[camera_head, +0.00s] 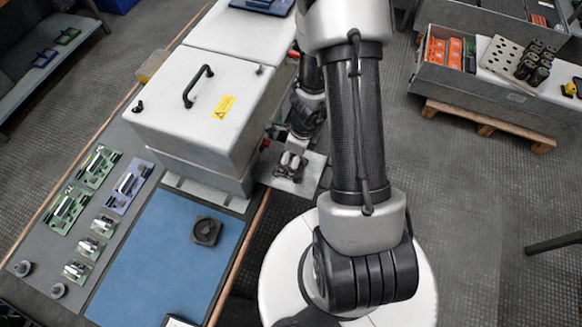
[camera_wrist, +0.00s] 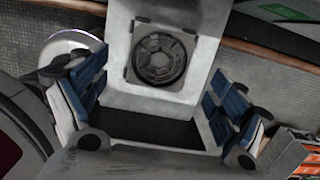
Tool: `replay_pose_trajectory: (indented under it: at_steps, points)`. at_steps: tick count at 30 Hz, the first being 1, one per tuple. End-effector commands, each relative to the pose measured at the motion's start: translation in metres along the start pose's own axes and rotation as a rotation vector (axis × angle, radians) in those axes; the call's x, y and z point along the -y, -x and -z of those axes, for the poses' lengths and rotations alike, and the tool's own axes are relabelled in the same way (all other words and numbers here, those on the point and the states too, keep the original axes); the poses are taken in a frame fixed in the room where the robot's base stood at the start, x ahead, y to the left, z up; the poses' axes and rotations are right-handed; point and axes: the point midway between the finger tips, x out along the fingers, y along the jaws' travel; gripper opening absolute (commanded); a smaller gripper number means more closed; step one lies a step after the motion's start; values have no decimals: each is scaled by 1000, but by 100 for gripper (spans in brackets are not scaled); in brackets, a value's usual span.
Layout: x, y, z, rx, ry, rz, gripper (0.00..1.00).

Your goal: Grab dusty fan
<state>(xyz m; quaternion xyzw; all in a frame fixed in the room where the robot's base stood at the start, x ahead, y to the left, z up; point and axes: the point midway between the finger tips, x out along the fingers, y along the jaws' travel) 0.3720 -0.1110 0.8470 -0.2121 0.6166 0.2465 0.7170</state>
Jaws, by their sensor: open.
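A dusty grey round fan (camera_wrist: 158,60) in a square frame sits in a pale panel in the wrist view. My gripper (camera_wrist: 157,108) is open, with blue-padded fingers on the left and right of the picture. Nothing is between the fingers, and the fan shows beyond the tips, apart from them. In the head view my gripper (camera_head: 291,166) is over a small grey plate (camera_head: 312,166) beside the cabinet; the fan there is hidden or too small to tell. Another dark square fan (camera_head: 207,231) lies on the blue mat (camera_head: 160,262).
A pale cabinet (camera_head: 195,105) with a black handle stands left of my gripper. Green and blue boards (camera_head: 98,166) and metal parts lie along the bench's left side. A grey crate (camera_head: 470,85) with orange items is at the right. Floor between is clear.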

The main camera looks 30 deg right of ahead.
Motion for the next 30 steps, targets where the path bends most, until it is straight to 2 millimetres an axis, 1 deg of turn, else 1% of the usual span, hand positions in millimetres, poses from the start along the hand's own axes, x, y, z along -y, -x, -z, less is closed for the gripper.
replay_pose_trajectory:
  at_steps: [9, 12, 20, 30]
  points:
    - [0, -42, 3, -1, 0, -1, 90]
    - [0, -50, 3, 0, 1, 0, 90]
    - [0, -49, 2, 0, 0, 0, 90]
    - [0, -49, 2, 0, 0, 0, 67]
